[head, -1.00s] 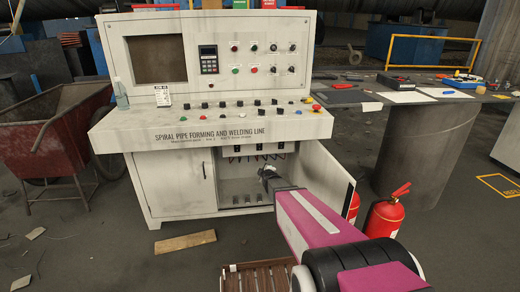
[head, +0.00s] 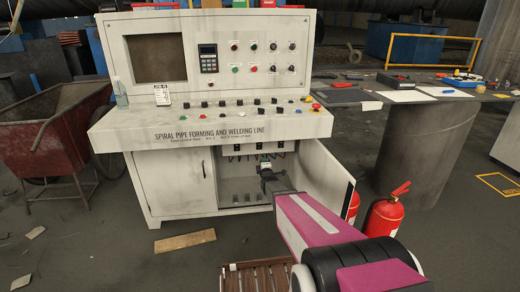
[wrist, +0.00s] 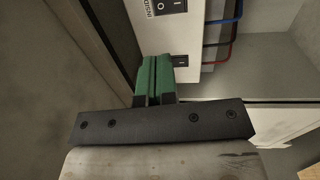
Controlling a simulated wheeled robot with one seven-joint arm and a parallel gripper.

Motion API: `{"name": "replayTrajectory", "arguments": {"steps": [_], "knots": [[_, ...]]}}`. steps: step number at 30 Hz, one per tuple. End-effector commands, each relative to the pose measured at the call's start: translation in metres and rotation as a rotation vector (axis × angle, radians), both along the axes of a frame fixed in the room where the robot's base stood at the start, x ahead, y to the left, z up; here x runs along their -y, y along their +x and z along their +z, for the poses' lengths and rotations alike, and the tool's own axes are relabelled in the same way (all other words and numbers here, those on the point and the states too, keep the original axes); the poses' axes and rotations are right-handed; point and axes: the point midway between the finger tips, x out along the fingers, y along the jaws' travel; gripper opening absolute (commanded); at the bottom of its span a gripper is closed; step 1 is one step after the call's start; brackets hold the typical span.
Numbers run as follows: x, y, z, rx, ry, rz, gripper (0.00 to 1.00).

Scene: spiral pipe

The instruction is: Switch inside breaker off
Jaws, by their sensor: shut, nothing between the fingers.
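The white control console (head: 236,136) has its right lower door open. My gripper (head: 265,166) reaches into that open compartment, near the row of small breakers at its top. In the wrist view, a black rocker switch with O and I marks (wrist: 171,6) sits on a white panel beside a partly cut-off label reading INSIDE. My gripper's green fingers (wrist: 154,60) are shut and empty, below that switch in the picture. A second dark switch (wrist: 180,61) is right beside the fingertips and partly hidden. I cannot tell whether they touch it, or either switch's position.
Blue, black and red wires (wrist: 222,30) run beside the panel. The open cabinet door (head: 328,180) stands to the right of my arm. Fire extinguishers (head: 384,217) stand beyond it. A wooden plank (head: 185,241) lies on the floor. The compartment floor (head: 240,196) is mostly clear.

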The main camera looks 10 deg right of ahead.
Motion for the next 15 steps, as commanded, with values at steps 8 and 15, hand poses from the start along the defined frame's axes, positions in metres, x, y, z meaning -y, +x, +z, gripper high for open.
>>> {"name": "replayTrajectory", "arguments": {"steps": [8,15], "knots": [[0.000,0.016,0.001,0.000,0.001,0.000,0.00],[0.000,0.054,0.005,0.000,0.001,0.000,0.00]]}}
